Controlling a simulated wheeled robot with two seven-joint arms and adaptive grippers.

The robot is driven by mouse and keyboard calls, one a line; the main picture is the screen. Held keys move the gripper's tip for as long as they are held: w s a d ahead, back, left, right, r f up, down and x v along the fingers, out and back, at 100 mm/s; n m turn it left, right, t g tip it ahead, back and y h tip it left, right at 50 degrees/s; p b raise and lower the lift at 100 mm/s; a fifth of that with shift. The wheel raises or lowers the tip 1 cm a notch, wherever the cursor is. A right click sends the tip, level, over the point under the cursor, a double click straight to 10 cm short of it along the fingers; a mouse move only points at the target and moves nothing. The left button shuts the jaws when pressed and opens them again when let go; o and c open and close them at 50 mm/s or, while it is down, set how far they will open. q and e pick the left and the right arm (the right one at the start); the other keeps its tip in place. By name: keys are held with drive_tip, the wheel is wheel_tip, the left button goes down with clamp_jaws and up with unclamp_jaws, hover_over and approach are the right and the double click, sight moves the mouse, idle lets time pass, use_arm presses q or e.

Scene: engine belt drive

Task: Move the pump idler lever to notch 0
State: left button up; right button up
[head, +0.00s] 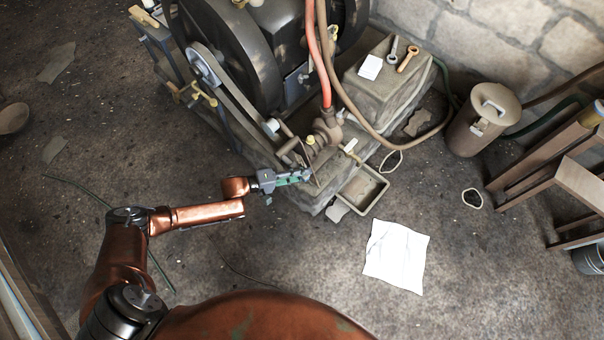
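The engine (268,50) with its large dark flywheel stands on a stone base at the top middle. A belt (235,95) runs from a pulley down toward the pump (326,128). A short lever with a yellow tip (310,140) shows beside the pump; I cannot tell for sure whether it is the pump idler lever, and no notch marks are readable. My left gripper (303,176) reaches in from the left, its fingers close to thin rods below the pump. Its fingertips are too small to tell open from shut or whether they touch anything. My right gripper is out of view.
A shallow tray (364,192) sits right of the gripper, by the base. A red hose (325,60) and a brown hose (375,135) hang by the pump. A metal can (482,120) and a wooden stand (560,165) are at right. White paper (396,256) lies on open floor.

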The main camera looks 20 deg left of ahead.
use_arm(q)
drive_tip(key=o, duration=0.3)
drive_tip(key=v, duration=1.2)
idle(0.3)
